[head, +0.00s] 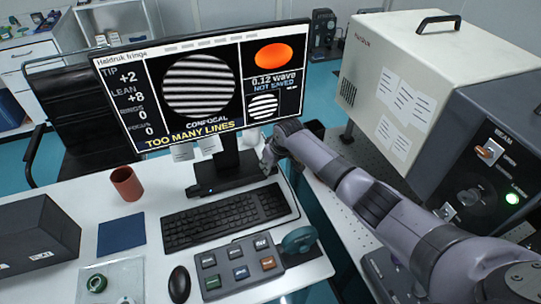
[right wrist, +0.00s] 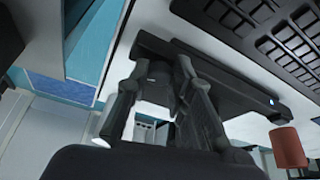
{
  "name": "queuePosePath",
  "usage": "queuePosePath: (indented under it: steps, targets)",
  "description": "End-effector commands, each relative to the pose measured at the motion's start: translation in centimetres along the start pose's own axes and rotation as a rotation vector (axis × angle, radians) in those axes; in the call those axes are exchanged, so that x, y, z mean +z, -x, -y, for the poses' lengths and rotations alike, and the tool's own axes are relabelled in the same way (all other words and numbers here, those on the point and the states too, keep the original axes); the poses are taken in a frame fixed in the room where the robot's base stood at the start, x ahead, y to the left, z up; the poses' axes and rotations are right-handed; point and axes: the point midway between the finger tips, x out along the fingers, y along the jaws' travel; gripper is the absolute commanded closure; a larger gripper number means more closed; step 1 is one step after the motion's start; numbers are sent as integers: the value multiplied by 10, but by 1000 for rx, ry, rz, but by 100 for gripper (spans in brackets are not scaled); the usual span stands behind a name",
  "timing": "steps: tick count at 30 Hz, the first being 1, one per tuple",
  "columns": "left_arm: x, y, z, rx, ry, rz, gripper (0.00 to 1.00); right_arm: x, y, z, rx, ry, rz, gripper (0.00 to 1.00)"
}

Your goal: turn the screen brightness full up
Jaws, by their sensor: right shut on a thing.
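The screen (head: 190,85) stands on a black foot (head: 226,176) on the white desk. It is lit and readable, with striped fringe discs, an orange oval and the words "TOO MANY LINES". A small pale knob (head: 251,138) sits under its lower right edge, partly hidden by my right gripper (head: 267,153). That gripper is shut on the knob. In the right wrist view my gripper fingers (right wrist: 160,112) stand on either side of a pale shape, with the black foot behind; the grasp is only partly visible. My left gripper is in neither view.
A keyboard (head: 226,214), a button box (head: 238,265), a mouse (head: 179,284) and a red-brown cup (head: 127,183) are on the desk. A large beige case (head: 412,75) and a grey beam unit (head: 490,160) stand at right. Papers (head: 195,149) hang below the screen.

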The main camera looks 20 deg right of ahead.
Motion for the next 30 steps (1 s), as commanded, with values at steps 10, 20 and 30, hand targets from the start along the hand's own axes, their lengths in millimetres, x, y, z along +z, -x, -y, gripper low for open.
queuePosePath:
  steps: [10,20,30]
  targets:
    - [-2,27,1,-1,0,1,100,-2,2,4,91,-224,-2,100]
    - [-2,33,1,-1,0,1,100,-2,0,4,129,-315,-2,100]
    - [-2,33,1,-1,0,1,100,-2,0,4,134,-327,-3,100]
